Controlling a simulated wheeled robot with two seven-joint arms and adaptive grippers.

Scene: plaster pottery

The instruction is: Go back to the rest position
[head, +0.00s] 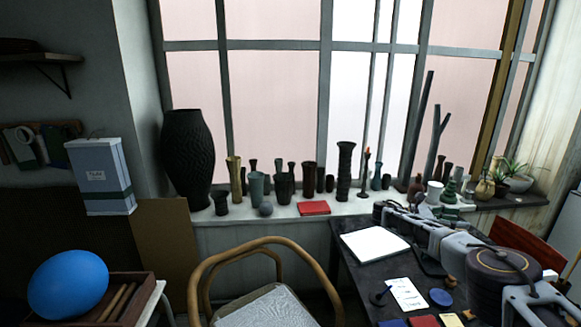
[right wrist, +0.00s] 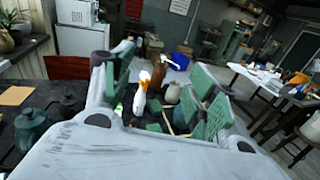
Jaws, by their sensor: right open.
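My right arm reaches across the dark table at the right of the head view. Its gripper (head: 450,212) is near the windowsill end of the table, partly blended with the small pots behind it. In the right wrist view the right gripper (right wrist: 163,88) has its two green-padded fingers spread wide apart. Nothing is held between them. A white bottle with an orange top (right wrist: 143,95) and a brown bottle (right wrist: 155,78) show beyond the gap. My left gripper is not in view.
The dark table (head: 352,275) holds a white sheet (head: 375,244), papers and small pots. Several vases stand on the windowsill (head: 240,222), including a tall black vase (head: 187,158). A wooden chair (head: 265,300) stands before it. A blue balloon-like object (head: 68,285) is at left.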

